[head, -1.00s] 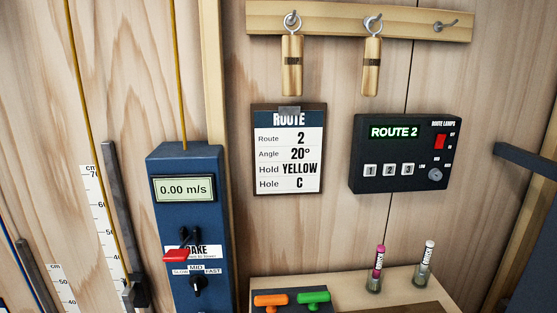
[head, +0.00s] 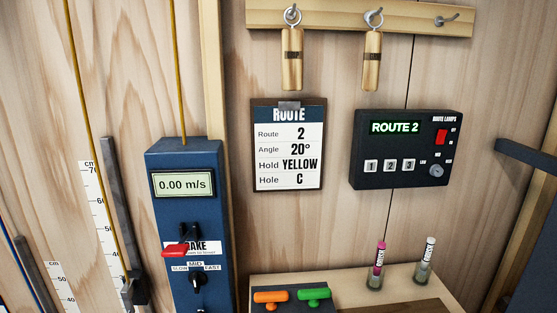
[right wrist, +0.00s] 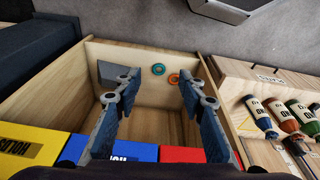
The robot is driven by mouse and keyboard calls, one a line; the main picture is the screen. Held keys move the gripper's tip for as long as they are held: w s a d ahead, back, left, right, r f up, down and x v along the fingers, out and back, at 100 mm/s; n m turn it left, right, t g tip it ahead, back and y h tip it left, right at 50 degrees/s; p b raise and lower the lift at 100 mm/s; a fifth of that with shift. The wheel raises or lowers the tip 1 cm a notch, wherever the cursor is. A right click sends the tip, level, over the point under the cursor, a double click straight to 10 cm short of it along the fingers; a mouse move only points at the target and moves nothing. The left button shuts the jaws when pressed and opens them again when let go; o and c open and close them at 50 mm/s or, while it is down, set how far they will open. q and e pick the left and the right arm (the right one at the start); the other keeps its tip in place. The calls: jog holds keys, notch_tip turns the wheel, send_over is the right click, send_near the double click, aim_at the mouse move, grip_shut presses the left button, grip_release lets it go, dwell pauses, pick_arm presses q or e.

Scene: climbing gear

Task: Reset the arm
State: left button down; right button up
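My right gripper (right wrist: 158,90) shows in the right wrist view, with its two blue-grey fingers well apart and nothing between them. It is over an open wooden box (right wrist: 62,75). Inside the box lie a teal ring (right wrist: 158,69), an orange ring (right wrist: 174,78) and a grey wedge-like piece (right wrist: 112,72). Neither of my arms shows in the head view, and my left gripper is in no view.
A wooden tray with several bottles (right wrist: 277,110) stands at right. The head view shows a blue brake column (head: 183,240), a route card (head: 288,146) and a lamp panel (head: 405,148).

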jog(key=s+d+f+g+b, duration=0.1)
jog(key=s+d+f, duration=0.2)
jog(key=s+f, duration=1.5)
notch_tip(320, 180, down, 4)
jog(key=shift+s+d+r+g, duration=0.15)
jog(key=shift+s+r+g, duration=0.05)
jog(key=shift+s+g, duration=0.1)
